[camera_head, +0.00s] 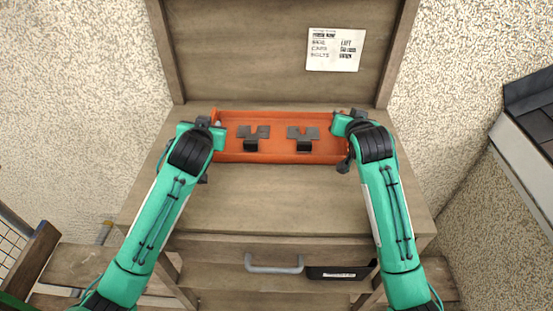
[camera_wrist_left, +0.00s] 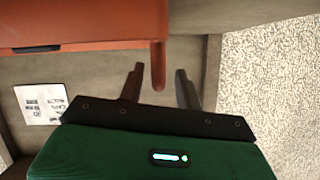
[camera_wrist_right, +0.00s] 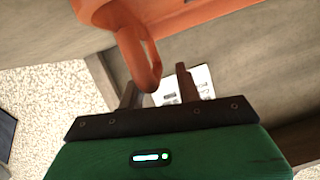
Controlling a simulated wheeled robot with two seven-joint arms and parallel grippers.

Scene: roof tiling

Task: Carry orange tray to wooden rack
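The orange tray (camera_head: 283,155) lies on the top of a wooden cabinet, near its back board. Two dark metal brackets lie in it, a left one (camera_head: 251,137) and a right one (camera_head: 303,138). My left gripper (camera_head: 213,128) is at the tray's left end. In the left wrist view its fingers (camera_wrist_left: 159,88) stand apart, with the tray's orange end handle (camera_wrist_left: 158,65) between them. My right gripper (camera_head: 346,132) is at the right end. In the right wrist view its fingers (camera_wrist_right: 158,90) stand apart on either side of the orange handle loop (camera_wrist_right: 150,62). I cannot tell which wooden piece is the rack.
The wooden cabinet (camera_head: 280,207) has bare top in front of the tray and a drawer with a grey handle (camera_head: 273,265). A paper label (camera_head: 335,50) is on the back board. A wooden structure (camera_head: 36,258) stands at lower left, and a dark-edged box (camera_head: 530,120) at right.

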